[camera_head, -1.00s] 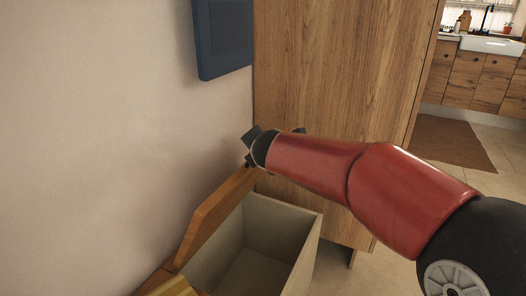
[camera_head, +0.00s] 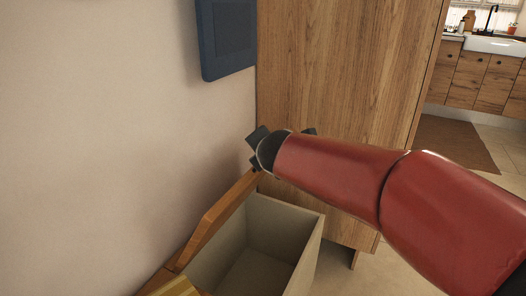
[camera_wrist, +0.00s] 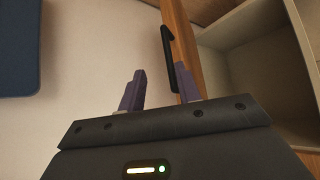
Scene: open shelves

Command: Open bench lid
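The bench (camera_head: 309,252) is a pale box at the lower middle of the head view, with its inside showing. Its wooden lid (camera_head: 212,226) stands raised on the wall side; the lid's edge (camera_wrist: 183,38) also shows in the wrist view. A black bar handle (camera_wrist: 167,52) is on the lid. My gripper (camera_wrist: 160,68) has its two purple fingers apart, with the handle's lower end between them, close to the right finger; I cannot tell whether they touch. In the head view my gripper (camera_head: 259,150) is at the lid's far end, its fingers partly hidden by my wrist.
A tall wooden cabinet (camera_head: 340,70) stands just behind the bench. A blue panel (camera_head: 227,38) hangs on the wall to the left and shows in the wrist view (camera_wrist: 18,45). A brown rug (camera_head: 455,142) and kitchen counter are at the far right.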

